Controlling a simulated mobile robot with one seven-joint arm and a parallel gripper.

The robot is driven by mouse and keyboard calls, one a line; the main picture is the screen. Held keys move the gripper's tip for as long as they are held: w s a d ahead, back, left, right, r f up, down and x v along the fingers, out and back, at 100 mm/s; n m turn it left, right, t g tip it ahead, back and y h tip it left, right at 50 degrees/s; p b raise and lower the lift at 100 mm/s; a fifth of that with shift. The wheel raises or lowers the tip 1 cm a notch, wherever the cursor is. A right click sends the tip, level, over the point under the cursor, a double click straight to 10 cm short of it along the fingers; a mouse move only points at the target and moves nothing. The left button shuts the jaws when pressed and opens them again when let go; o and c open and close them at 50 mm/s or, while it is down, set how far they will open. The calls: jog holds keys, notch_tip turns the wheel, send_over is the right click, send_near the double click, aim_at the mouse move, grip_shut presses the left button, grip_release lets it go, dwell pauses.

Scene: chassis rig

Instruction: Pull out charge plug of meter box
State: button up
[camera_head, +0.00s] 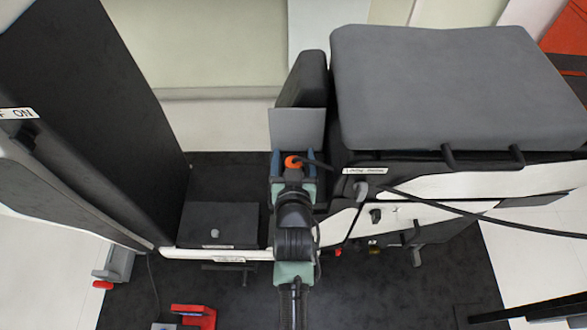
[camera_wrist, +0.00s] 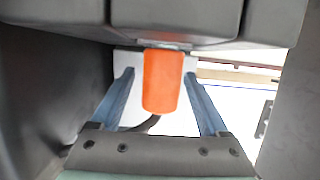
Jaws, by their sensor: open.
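My gripper (camera_head: 291,158) is open around the plug. In the wrist view, the blue fingers of my gripper (camera_wrist: 159,76) stand on either side of the plug with gaps on both sides.
A large grey padded block (camera_head: 450,85) and a white-and-black console with knobs (camera_head: 400,215) stand to the right. A tall dark panel (camera_head: 85,110) and a low dark box with a knob (camera_head: 218,222) stand to the left. Dark walls flank my gripper closely in the wrist view.

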jog(key=shift+w+f, duration=0.1)
jog(key=shift+w, duration=0.3)
grip_shut()
